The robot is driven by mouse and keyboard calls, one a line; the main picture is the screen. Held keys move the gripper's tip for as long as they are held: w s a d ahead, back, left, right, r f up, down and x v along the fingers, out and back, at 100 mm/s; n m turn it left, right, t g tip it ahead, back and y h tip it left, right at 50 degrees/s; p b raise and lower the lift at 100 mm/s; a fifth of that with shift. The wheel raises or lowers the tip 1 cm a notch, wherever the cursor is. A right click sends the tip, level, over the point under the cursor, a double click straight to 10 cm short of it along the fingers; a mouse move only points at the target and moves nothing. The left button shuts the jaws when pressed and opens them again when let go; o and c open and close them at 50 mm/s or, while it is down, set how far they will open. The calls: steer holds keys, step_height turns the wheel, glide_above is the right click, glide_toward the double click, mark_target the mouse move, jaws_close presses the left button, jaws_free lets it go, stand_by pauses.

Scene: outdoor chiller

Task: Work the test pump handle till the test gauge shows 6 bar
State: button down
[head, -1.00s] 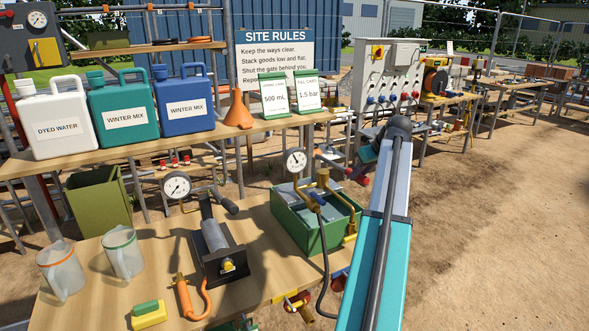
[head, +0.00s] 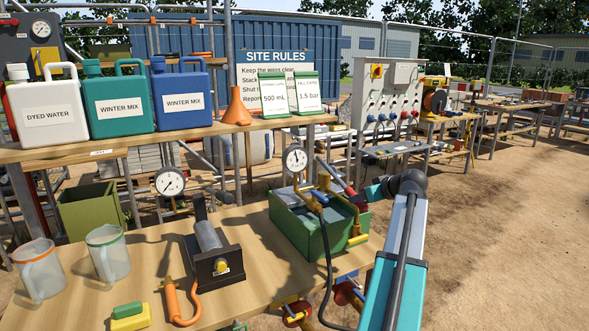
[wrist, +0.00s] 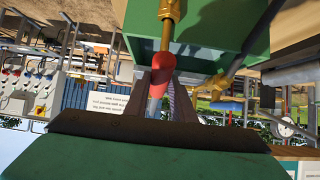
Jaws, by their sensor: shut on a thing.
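The test pump is a green open-topped box (head: 287,224) with brass pipework, on the right end of the near wooden bench. The test gauge (head: 294,159) stands on it, a white dial whose needle points roughly upward; its figures are too small to read. The pump handle has a red grip, which shows in the wrist view (wrist: 166,64) beside the green box wall. My gripper (wrist: 166,92) is shut on the handle at this grip. In the head view my gripper (head: 366,194) is at the box's right side, small and partly hidden by my arm.
A black-based hand pump (head: 215,262) with another gauge (head: 170,181) stands left of the box. Two jugs, a sponge and an orange-handled tool share the bench. A shelf with jerrycans (head: 117,105), an orange funnel (head: 237,107) and cards is behind. Open ground lies right.

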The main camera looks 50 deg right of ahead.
steer(key=shift+w, duration=0.1)
stand_by(0.5)
